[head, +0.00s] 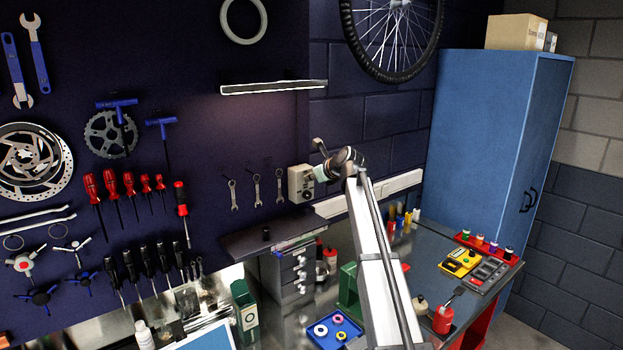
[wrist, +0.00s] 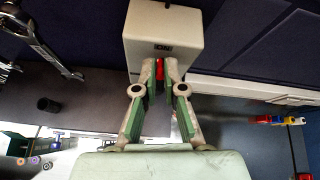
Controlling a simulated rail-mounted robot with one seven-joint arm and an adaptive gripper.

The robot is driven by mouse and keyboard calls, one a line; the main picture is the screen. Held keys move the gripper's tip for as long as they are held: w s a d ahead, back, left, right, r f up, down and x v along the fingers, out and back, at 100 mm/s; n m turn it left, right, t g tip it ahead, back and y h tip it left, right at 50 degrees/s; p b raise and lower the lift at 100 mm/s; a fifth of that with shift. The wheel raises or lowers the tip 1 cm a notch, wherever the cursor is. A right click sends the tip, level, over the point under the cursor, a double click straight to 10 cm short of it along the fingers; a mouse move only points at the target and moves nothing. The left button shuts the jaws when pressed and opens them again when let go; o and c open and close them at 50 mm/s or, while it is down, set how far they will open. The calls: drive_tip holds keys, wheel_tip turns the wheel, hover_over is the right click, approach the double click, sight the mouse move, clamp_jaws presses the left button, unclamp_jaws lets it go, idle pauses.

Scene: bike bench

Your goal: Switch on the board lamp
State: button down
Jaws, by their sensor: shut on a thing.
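The board lamp (head: 273,87) is a long pale bar on the dark tool board in the head view. The board just below it looks somewhat lighter, but I cannot tell for sure whether it is lit. A grey-white switch box (head: 301,184) is mounted low on the board's right side; it fills the top middle of the wrist view (wrist: 163,40). My gripper (wrist: 160,70) is at the box's lower face, its fingertips closed on a small red part (wrist: 160,67) there. The fingers mostly hide this part. In the head view my gripper (head: 318,173) meets the box's right side.
Several small wrenches (head: 255,188) hang left of the box. A dark shelf (head: 265,234) juts out below it, with a small black cylinder (head: 266,233) on top. A white wall trunking (head: 398,182) runs to the right. A blue cabinet (head: 490,150) stands farther right.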

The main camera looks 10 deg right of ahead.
drive_tip(key=shift+r, duration=0.1)
drive_tip(key=c, duration=1.3)
unclamp_jaws()
drive_tip(key=shift+o, duration=0.2)
drive_tip(key=shift+s, duration=0.1)
drive_tip(key=v, duration=1.1)
drive_tip(key=shift+s+d+r, duration=0.15)
drive_tip(key=shift+s+d, duration=0.05)
drive_tip(key=shift+s, duration=0.15)
